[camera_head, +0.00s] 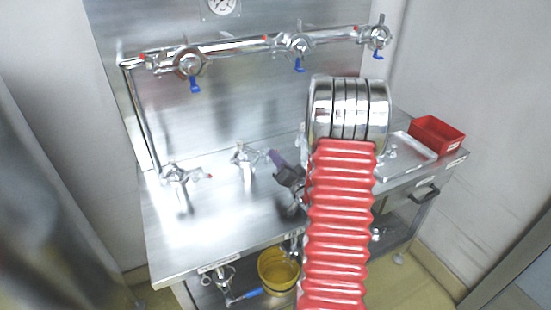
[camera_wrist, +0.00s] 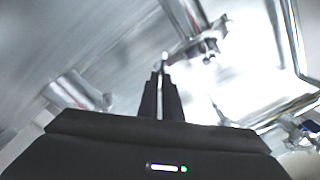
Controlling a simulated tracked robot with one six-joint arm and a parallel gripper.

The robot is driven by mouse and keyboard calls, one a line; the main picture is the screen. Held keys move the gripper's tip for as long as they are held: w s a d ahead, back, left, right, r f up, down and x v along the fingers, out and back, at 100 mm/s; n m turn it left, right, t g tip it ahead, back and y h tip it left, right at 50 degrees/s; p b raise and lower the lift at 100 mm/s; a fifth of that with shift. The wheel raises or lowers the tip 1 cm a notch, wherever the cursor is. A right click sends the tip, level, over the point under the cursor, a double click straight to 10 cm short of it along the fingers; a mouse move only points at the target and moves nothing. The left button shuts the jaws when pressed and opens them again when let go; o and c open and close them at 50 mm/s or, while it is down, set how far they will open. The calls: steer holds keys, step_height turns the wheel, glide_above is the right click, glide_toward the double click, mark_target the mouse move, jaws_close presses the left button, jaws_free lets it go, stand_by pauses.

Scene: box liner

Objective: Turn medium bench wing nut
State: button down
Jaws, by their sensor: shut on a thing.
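Chrome wing-nut fittings stand on the steel bench: one at the left (camera_head: 175,176) and one near the middle (camera_head: 245,158). My gripper (camera_head: 274,157) is at the right side of the middle fitting, its dark fingers pointing towards it. In the wrist view my gripper (camera_wrist: 161,76) has its two dark fingers close together, with a thin pale strip between them, which looks like a wing of the nut. The grip hides most of that wing. The fitting's chrome body (camera_wrist: 207,47) shows beyond the fingertips.
My red bellows arm covers the bench's right part. A chrome pipe with blue-handled valves (camera_head: 190,63) runs along the back panel. A red bin (camera_head: 437,135) and a metal tray (camera_head: 412,150) are at the right. A yellow bucket (camera_head: 279,272) stands below. The bench's front left is clear.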

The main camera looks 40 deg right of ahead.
steer(key=m, duration=0.4)
steer(key=shift+s+d+f+m, duration=0.1)
steer(key=shift+d+f+m, duration=0.15)
steer(key=shift+f+m, duration=0.15)
steer(key=m, duration=0.4)
steer(key=shift+d+f, duration=0.1)
steer(key=shift+f, duration=0.15)
steer(key=shift+s+f+m, duration=0.1)
steer(key=shift+m, duration=0.2)
steer(key=c, duration=1.9)
jaws_free()
steer(key=shift+c, duration=0.2)
steer(key=v, duration=1.3)
steer(key=shift+s+a, duration=0.2)
steer(key=shift+s, duration=0.1)
